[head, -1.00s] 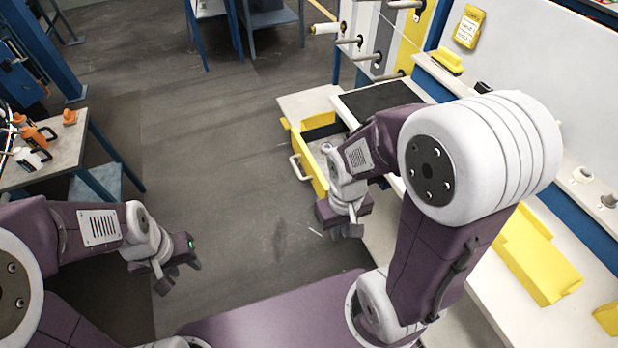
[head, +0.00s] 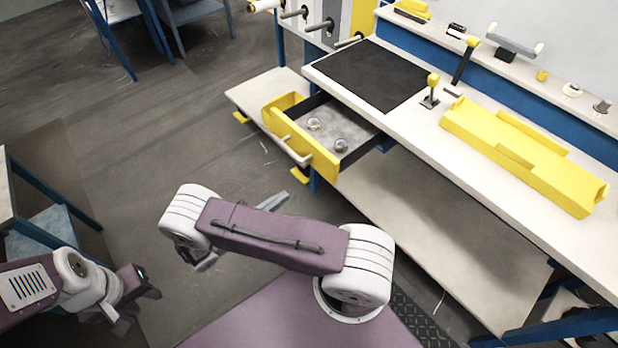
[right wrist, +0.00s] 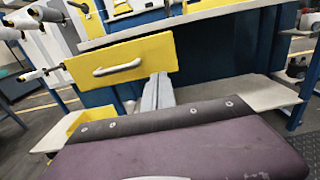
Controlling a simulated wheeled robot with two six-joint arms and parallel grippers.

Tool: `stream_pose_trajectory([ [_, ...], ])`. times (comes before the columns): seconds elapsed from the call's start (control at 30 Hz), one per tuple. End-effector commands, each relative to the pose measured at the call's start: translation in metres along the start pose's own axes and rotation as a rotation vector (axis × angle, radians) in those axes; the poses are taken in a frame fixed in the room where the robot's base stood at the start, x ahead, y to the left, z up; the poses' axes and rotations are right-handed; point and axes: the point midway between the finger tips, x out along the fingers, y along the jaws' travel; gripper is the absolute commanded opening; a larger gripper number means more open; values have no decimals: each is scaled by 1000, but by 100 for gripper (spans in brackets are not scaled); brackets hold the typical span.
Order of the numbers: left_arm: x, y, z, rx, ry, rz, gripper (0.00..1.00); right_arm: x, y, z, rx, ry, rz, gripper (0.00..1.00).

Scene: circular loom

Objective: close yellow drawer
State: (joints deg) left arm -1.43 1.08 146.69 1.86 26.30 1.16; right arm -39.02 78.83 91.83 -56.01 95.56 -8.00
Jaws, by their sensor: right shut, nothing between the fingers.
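The yellow drawer (head: 318,160) stands pulled out from under the workbench, with its grey bar handle (head: 290,150) on the front. Two small round shiny things lie inside it. The drawer front (right wrist: 150,53) and its handle (right wrist: 118,67) also show in the right wrist view. My right gripper (head: 272,201) is partly hidden behind its own arm, in front of and below the drawer in the head view. In the right wrist view its fingers (right wrist: 158,92) are shut and empty, by the lower right of the drawer front; contact is unclear. My left gripper (head: 138,298) is at the lower left, away from the drawer.
The workbench top (head: 420,130) carries a black mat (head: 370,75) and a long yellow tray (head: 520,155). A pale lower shelf (head: 450,230) runs under the bench. Floor (head: 110,150) left of the drawer is clear. A blue-legged table stands at the left edge.

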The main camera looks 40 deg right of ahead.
Motion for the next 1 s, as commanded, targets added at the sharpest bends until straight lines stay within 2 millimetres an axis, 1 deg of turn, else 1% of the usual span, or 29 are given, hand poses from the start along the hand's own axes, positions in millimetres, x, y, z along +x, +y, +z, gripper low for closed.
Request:
stream_pose_trajectory([
  [0.07, -1, 0, 0, 0, 0, 0, 36, -1, 1, 2, 4, 3, 2, 0],
  [0.17, -2, 0, 0, 0, 0, 0, 36, 4, 1, 3, 4, 4, -1, 0],
  [0.27, -4, 0, -1, 0, 0, 0, 36, 19, 0, 4, 3, 2, -4, 0],
  [0.6, -11, 0, -1, 0, 0, 0, 36, 94, -1, 3, 3, 4, -7, 0],
  [0.7, -12, 0, -1, 0, 0, 0, 36, 112, -1, 2, 3, 5, -6, 0],
  [0.83, -13, 0, -2, 0, 0, 0, 36, 130, 0, 2, 3, 5, -5, 0],
  [1.0, -13, 0, -2, 0, 0, 0, 36, 139, 0, 1, 4, 5, -2, 0],
])
